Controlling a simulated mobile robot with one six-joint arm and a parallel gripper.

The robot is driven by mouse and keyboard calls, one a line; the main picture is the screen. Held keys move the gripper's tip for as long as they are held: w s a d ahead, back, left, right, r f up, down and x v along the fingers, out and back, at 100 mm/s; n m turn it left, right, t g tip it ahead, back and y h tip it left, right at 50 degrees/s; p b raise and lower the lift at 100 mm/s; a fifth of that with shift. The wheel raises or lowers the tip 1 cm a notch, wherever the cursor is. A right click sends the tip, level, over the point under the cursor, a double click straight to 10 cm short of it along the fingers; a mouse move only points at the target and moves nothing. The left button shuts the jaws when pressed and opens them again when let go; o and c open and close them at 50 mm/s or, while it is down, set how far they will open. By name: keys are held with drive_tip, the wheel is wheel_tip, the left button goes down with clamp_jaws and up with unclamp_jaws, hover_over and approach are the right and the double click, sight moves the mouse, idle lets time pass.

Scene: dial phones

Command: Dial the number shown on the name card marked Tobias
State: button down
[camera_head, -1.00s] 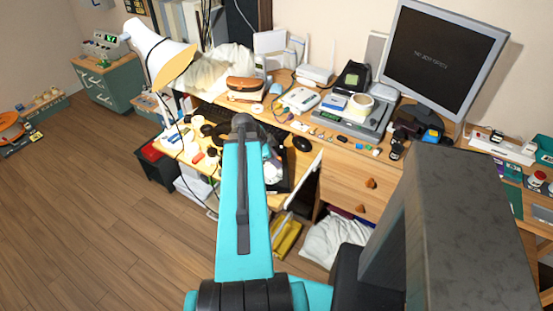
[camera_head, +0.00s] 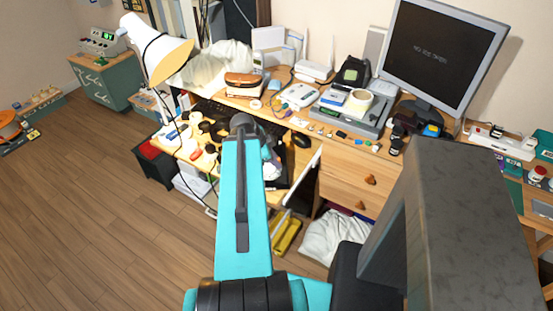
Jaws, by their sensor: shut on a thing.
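My teal arm (camera_head: 243,215) reaches from the bottom centre over the wooden desk to a dark joint. My gripper is hidden behind the arm, so its jaws and anything in them do not show. No phone with a clear dial or keypad can be made out. A dark upright device with a green patch (camera_head: 352,72) stands at the back of the desk and might be a phone; I cannot tell. No card marked Tobias and no number can be read at this distance.
A white lamp (camera_head: 155,48) leans over the cluttered left part. A mouse (camera_head: 302,140) lies near the front edge. The wooden floor (camera_head: 95,220) at left is clear.

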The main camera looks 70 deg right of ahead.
drive_tip(key=shift+a+f, duration=0.15)
drive_tip(key=shift+a, duration=0.15)
idle(0.4)
drive_tip(key=shift+r, duration=0.2)
drive_tip(key=shift+a+r+p, duration=0.1)
drive_tip(key=shift+r+p, duration=0.2)
drive_tip(key=shift+p, duration=0.55)
drive_tip(key=shift+a+r+p, duration=0.1)
drive_tip(key=shift+r+p, duration=0.3)
drive_tip(key=shift+p, duration=0.55)
drive_tip(key=shift+w+d+r+p, duration=0.1)
drive_tip(key=shift+w+d+r, duration=0.3)
drive_tip(key=shift+w, duration=0.25)
drive_tip(key=shift+w+d+r+p, duration=0.1)
drive_tip(key=shift+w+d+r, duration=0.3)
drive_tip(key=shift+w, duration=0.3)
drive_tip(key=shift+w+d+r+p, duration=0.1)
drive_tip(key=shift+w+d+r, duration=0.3)
drive_tip(key=shift+w, duration=0.25)
drive_tip(key=shift+f, duration=0.15)
drive_tip(key=shift+w+d+f+b, duration=0.15)
drive_tip(key=shift+d+f+b, duration=0.25)
drive_tip(key=shift+f+b, duration=0.2)
drive_tip(key=shift+d+f+b, duration=0.15)
drive_tip(key=shift+f+b, duration=0.2)
drive_tip(key=shift+b, duration=0.35)
